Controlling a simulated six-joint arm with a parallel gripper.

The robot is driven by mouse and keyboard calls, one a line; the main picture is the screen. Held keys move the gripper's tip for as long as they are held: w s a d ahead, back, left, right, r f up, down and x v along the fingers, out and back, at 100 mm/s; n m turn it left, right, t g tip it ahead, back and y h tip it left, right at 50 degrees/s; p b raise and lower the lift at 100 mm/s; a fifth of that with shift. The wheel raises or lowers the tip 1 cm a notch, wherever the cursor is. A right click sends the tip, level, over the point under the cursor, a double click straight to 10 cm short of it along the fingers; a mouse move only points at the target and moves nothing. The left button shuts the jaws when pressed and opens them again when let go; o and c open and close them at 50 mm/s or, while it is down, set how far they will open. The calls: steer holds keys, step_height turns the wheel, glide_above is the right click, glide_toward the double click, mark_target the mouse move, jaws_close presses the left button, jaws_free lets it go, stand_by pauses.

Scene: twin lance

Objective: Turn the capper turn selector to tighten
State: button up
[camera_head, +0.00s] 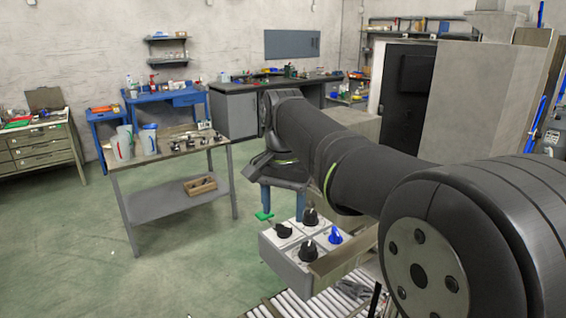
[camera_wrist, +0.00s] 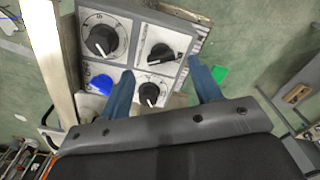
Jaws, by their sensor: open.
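The capper panel (camera_head: 289,268) is a light grey box with three black knobs and a blue knob (camera_head: 335,237). Its labels are too small to read, so I cannot tell surely which knob is the turn selector. In the wrist view, a black pointer knob (camera_wrist: 162,52) sits upper right, a black dial with a scale (camera_wrist: 100,38) upper left, and a smaller black knob (camera_wrist: 152,92) nearest my gripper. My gripper (camera_wrist: 165,82) is open and empty, its blue fingers apart. The smaller black knob appears between them; contact is not visible.
A green piece (camera_head: 263,216) sticks out beside the panel's left side. A tan bar (camera_head: 343,256) runs along its right side. Rollers (camera_head: 318,302) lie below. A workbench (camera_head: 165,152) with cups stands to the left, with open green floor around it.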

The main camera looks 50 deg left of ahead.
mark_target(283, 236)
step_height(283, 236, up, 13)
stand_by(0.3)
stand_by(0.6)
step_height(283, 236, down, 17)
steer(key=shift+f, duration=0.1)
stand_by(0.5)
